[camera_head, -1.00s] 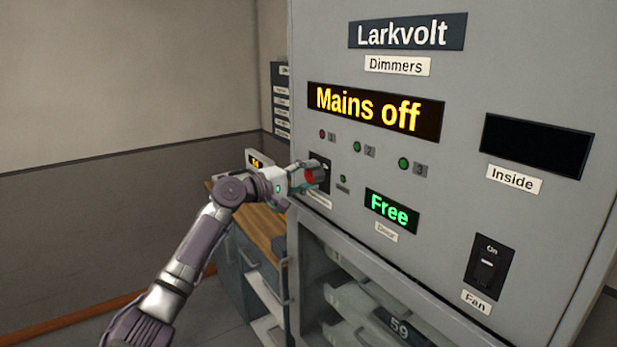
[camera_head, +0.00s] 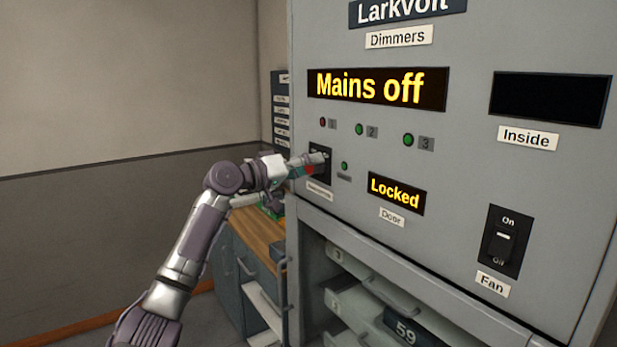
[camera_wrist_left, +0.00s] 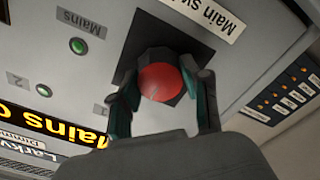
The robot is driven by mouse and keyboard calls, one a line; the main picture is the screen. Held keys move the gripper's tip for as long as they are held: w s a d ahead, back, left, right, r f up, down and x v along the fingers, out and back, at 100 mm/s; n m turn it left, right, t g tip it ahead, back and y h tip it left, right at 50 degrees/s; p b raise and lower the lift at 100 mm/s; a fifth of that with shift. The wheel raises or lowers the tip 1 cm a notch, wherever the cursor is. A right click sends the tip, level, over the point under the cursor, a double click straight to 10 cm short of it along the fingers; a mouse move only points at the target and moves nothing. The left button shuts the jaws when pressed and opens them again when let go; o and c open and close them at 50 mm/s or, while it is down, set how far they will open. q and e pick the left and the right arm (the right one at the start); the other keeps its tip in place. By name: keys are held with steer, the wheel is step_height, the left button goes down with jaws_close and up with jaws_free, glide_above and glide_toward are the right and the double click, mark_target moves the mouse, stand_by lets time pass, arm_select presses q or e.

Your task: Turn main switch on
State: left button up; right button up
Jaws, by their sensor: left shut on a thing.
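The main switch is a red round knob (camera_wrist_left: 162,82) on a black plate (camera_wrist_left: 143,32) in the left wrist view, with a label reading "Main s…" beside it. In the head view its black plate (camera_head: 321,155) is partly hidden by my gripper. My left gripper (camera_head: 308,167) is at the switch, and in the left wrist view its two fingers (camera_wrist_left: 165,105) are shut on the red knob, one on each side. The amber display (camera_head: 375,88) reads "Mains off". The door display (camera_head: 396,193) reads "Locked" in amber. My right gripper is not in view.
The fan switch (camera_head: 502,240) is at the cabinet's lower right. The dark Inside display (camera_head: 550,98) is above it. Open shelving with a drawer (camera_head: 360,300) lies below the panel. A wooden-topped counter (camera_head: 258,232) stands behind my left arm.

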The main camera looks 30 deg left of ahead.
arm_select(q)
steer(key=m+b, duration=0.1)
steer(key=m, duration=0.1)
steer(key=m+b, duration=0.1)
steer(key=m, duration=0.1)
steer(key=shift+f+m, duration=0.2)
steer(key=shift+m, duration=0.1)
steer(key=shift+m+b, duration=1)
steer(key=shift+m, duration=1)
steer(key=o, duration=1.1)
steer(key=shift+r, duration=0.1)
steer(key=shift+o, duration=0.2)
steer(key=shift+s, duration=0.1)
steer(key=v, duration=1.2)
